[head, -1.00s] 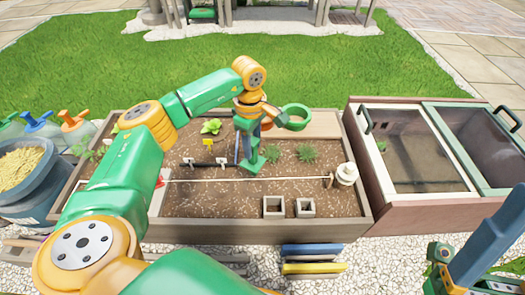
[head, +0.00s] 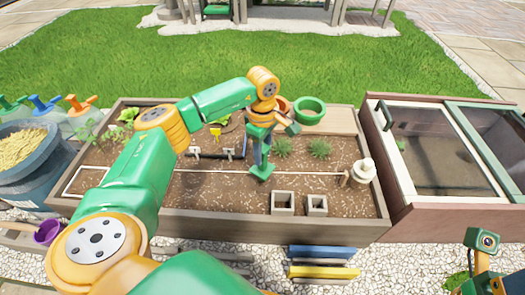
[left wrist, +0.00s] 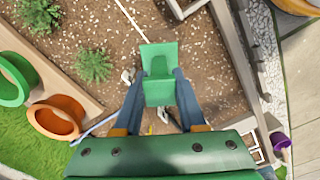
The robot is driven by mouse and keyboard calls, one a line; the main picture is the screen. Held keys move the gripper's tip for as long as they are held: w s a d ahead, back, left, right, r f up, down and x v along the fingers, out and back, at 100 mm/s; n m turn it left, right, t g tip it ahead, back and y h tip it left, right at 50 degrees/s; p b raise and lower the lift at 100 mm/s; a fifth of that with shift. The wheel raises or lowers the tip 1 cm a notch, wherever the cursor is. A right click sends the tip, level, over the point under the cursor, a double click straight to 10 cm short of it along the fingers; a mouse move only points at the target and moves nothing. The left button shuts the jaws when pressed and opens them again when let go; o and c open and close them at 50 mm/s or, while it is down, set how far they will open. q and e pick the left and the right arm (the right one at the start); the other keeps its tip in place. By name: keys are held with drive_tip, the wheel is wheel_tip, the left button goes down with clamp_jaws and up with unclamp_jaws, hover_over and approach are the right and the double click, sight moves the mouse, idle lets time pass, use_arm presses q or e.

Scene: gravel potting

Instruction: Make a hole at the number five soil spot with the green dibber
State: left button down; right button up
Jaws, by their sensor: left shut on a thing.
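My left gripper (head: 262,158) reaches over the middle of the soil bed (head: 220,225), fingers pointing down. It is shut on a green piece, taken as the green dibber (head: 263,171). The left wrist view shows this green block (left wrist: 159,60) between the blue fingertips, with brown soil beneath. I cannot tell whether its lower end touches the soil. No number five marking is readable. A part of my right arm shows at the lower right of the head view, but its fingertips do not.
A white line crosses the bed to a pale round post (head: 363,171). Two square blocks (head: 283,202) stand near the front edge. Green plants (head: 320,148), a green ring-shaped pot (head: 309,110) and an orange one lie behind. A cold frame (head: 440,160) adjoins right.

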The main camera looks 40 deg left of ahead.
sight(263, 166)
use_arm(q)
drive_tip(key=shift+f, duration=0.1)
drive_tip(key=shift+f+b, duration=2)
drive_tip(key=shift+f, duration=0.9)
wheel_tip(263, 166, up, 10)
drive_tip(key=p, duration=0.9)
drive_tip(key=shift+r+p, duration=0.1)
drive_tip(key=shift+p, duration=0.3)
